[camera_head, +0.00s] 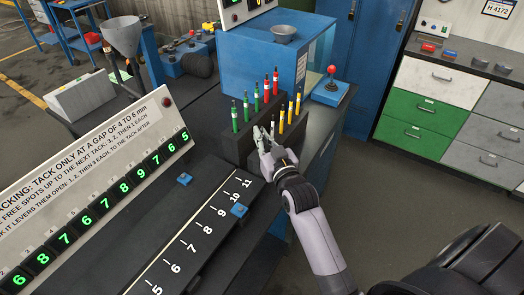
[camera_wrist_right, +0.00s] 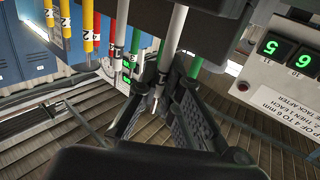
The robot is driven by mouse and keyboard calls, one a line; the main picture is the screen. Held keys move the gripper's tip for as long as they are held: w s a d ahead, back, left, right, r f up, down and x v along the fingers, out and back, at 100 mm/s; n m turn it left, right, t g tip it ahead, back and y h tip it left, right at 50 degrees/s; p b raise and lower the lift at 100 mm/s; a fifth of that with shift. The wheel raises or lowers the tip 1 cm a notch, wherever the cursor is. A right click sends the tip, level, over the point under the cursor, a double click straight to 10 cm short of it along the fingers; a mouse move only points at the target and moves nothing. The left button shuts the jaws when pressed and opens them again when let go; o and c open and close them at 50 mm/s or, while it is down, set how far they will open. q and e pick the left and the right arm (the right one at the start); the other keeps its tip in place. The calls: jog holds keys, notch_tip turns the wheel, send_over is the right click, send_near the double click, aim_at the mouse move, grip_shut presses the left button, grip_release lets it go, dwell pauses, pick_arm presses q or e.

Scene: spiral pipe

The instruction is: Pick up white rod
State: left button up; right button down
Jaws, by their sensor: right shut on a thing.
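A white rod (camera_wrist_right: 174,45) shows in the right wrist view, running down between the fingers of my right gripper (camera_wrist_right: 158,108). The fingers are closed around its lower part in that picture. In the head view my right gripper (camera_head: 265,143) is at the front of the dark rod rack (camera_head: 228,143), and its fingers hide most of the white rod. I cannot tell whether the rod is still seated in the rack. My left gripper is not in view.
Green rods (camera_head: 245,106), red rods (camera_head: 275,82) and yellow rods (camera_head: 290,112) stand close around the right gripper. A numbered black rail (camera_head: 205,225) with blue blocks lies in front. A blue box with a red joystick (camera_head: 331,88) stands to the right.

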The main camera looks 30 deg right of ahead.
notch_tip(320, 180, up, 20)
dwell(0.8)
jog(key=shift+p, duration=0.35)
dwell(0.3)
